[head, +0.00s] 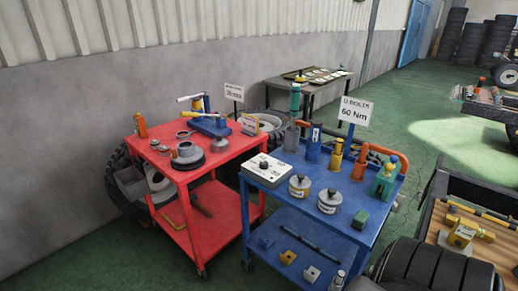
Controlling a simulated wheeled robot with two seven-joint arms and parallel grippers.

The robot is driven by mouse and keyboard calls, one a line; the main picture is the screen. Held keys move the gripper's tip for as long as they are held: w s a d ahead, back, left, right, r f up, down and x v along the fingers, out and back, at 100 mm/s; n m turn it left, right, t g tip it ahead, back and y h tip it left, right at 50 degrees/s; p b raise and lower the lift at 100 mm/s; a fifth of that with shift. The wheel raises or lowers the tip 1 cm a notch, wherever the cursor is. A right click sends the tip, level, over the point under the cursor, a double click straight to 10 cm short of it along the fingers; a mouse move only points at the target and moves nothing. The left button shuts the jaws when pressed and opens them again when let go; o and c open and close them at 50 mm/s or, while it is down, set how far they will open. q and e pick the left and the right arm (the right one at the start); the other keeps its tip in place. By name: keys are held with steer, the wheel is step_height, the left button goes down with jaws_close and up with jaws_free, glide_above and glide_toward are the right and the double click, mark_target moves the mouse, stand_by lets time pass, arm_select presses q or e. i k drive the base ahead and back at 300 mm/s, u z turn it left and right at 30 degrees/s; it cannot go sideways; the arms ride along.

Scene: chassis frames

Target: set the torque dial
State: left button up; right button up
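A white box with dark markings and what looks like a small dial or knob on top (266,170) sits at the left end of the blue cart (315,213). It may be the torque dial; its setting is too small to read. A white sign (355,111) above the blue cart reads "U-BOLTS 60 Nm". Another sign (234,92) stands behind the red cart, and its text is too blurred to read. Neither of my grippers shows in the head view.
The red cart (226,178) holds several tools and metal parts. Cylinders, a green block (359,219) and coloured tools crowd the blue cart's top. A dark tyre (432,268) and a wooden bed are at lower right. Green floor (437,118) is open behind.

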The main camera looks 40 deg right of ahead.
mark_target(264, 165)
steer(key=z, duration=0.5)
steer(key=i, duration=1)
steer(key=z, duration=1.65)
steer(key=i, duration=0.8)
steer(key=z, duration=0.75)
